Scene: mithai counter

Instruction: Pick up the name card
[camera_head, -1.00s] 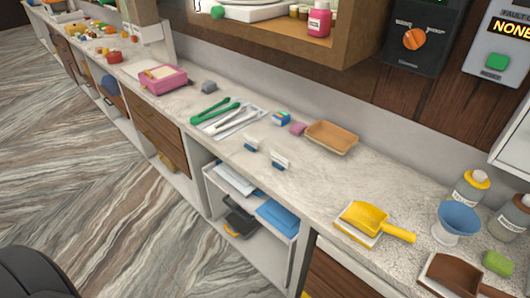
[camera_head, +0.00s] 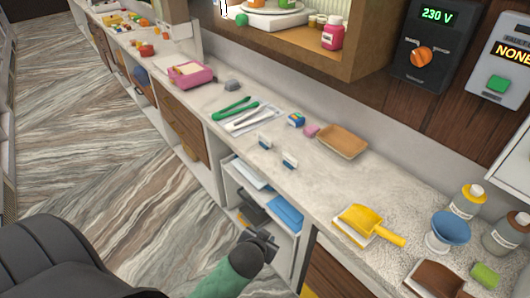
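Two small upright white cards with blue lower parts stand on the counter and look like name cards. One card (camera_head: 265,141) is farther away, and the other card (camera_head: 289,160) is nearer, to its right. Any writing is too small to read. My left gripper (camera_head: 262,242), dark on a green arm section, is at the bottom middle, in front of the open shelf and apart from both cards. It is too small and dark to tell whether it is open. My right gripper is not in view.
Green tongs (camera_head: 235,108) lie to the left. A yellow scoop (camera_head: 366,223) lies to the right. Bare counter lies between the cards and scoop.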

